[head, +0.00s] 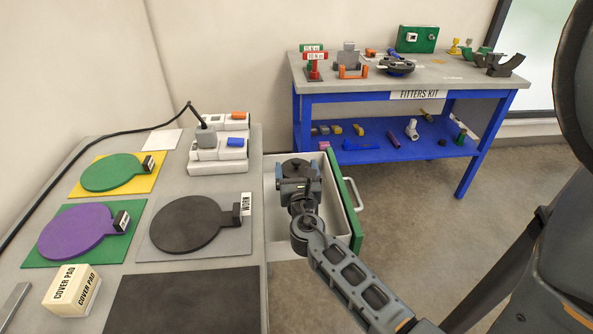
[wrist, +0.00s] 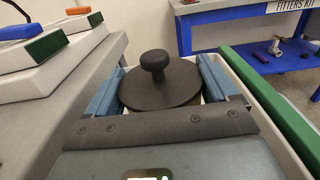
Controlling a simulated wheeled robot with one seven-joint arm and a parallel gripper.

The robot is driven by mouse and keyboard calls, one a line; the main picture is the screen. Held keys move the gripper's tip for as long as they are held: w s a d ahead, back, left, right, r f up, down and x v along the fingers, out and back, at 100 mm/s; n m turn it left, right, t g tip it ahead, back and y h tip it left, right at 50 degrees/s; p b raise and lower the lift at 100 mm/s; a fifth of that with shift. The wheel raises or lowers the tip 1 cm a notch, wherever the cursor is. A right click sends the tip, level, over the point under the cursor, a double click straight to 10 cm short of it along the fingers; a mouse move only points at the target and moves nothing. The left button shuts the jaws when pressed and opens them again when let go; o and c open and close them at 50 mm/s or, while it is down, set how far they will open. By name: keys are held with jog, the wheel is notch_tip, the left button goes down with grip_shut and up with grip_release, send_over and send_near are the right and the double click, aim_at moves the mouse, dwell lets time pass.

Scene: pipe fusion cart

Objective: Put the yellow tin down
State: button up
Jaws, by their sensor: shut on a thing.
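My gripper (wrist: 162,88) is over the open drawer, its two blue fingers closed on either side of a round tin. From above I see the tin's dark lid (wrist: 140,92) with a black knob. The lid hides almost all of the tin's body, so its yellow colour hardly shows. In the head view my gripper (head: 300,168) is at the far part of the drawer (head: 277,232), and a dark round top (head: 299,167) shows at it. I cannot tell whether the tin touches the drawer floor.
The drawer has a green front (head: 347,205) on its right. Left is a grey top with a green disc (head: 112,172), a purple disc (head: 75,231), a dark disc (head: 185,224) marked WORN and a cover pad box (head: 72,291). A blue workbench (head: 400,92) stands behind.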

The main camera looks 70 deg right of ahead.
jog(key=shift+s+f+b, duration=0.15)
jog(key=shift+f+b, duration=0.35)
jog(key=shift+f, duration=0.3)
jog(key=o, duration=0.6)
jog(key=shift+o, duration=1.3)
jog(key=shift+s+f, duration=0.15)
jog(key=shift+a+r+p, duration=0.1)
jog(key=shift+r+p, duration=0.55)
jog(key=shift+r, duration=0.05)
jog(key=b+v, duration=0.1)
jog(key=v, duration=0.6)
jog(key=shift+a+r, duration=0.15)
jog(key=shift+r, duration=0.1)
